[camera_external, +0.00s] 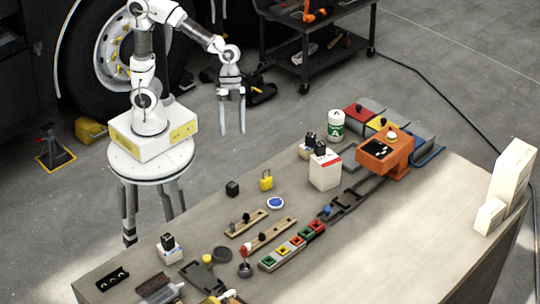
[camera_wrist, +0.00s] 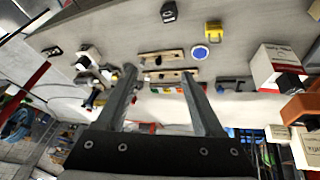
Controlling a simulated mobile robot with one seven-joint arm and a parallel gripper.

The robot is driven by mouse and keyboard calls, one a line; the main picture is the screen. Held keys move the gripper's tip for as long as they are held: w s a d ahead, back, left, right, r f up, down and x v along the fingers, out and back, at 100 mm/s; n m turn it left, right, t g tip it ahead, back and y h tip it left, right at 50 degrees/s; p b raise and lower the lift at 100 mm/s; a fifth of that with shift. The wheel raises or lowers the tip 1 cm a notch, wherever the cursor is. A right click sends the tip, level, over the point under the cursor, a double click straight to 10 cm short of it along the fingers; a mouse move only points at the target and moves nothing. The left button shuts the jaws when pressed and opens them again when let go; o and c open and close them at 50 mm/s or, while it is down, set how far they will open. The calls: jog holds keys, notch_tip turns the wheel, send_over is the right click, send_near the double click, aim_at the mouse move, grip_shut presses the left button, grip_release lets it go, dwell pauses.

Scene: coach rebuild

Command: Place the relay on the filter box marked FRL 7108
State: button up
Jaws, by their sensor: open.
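A small black cube (camera_external: 232,188), which looks like the relay, sits alone on the workbench; it also shows at the top of the wrist view (camera_wrist: 168,12). A larger white box with a red stripe (camera_external: 325,172) stands right of it, with a black piece on top; it is at the right in the wrist view (camera_wrist: 268,70). I cannot read FRL 7108 on any box. My gripper (camera_external: 232,131) is open and empty, above and behind the bench, apart from the cube.
A yellow padlock (camera_external: 266,181) and a blue disc (camera_external: 276,203) lie right of the cube. Wooden strips (camera_external: 247,223), a row of coloured blocks (camera_external: 293,246) and a red-knobbed lever (camera_external: 244,262) lie nearer. An orange unit (camera_external: 385,155) stands right. The bench's right front is clear.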

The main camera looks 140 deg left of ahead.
jog(key=s+d+r+n+y, duration=0.1)
jog(key=s+d+r+n, duration=0.1)
jog(key=s, duration=0.5)
jog(key=s+d+r+n+t+y, duration=0.1)
jog(key=s+d+r+n+y, duration=0.1)
jog(key=s+d, duration=0.3)
jog(key=s+r, duration=0.1)
jog(key=s, duration=0.1)
jog(key=shift+s+t, duration=0.3)
jog(key=shift+s, duration=0.1)
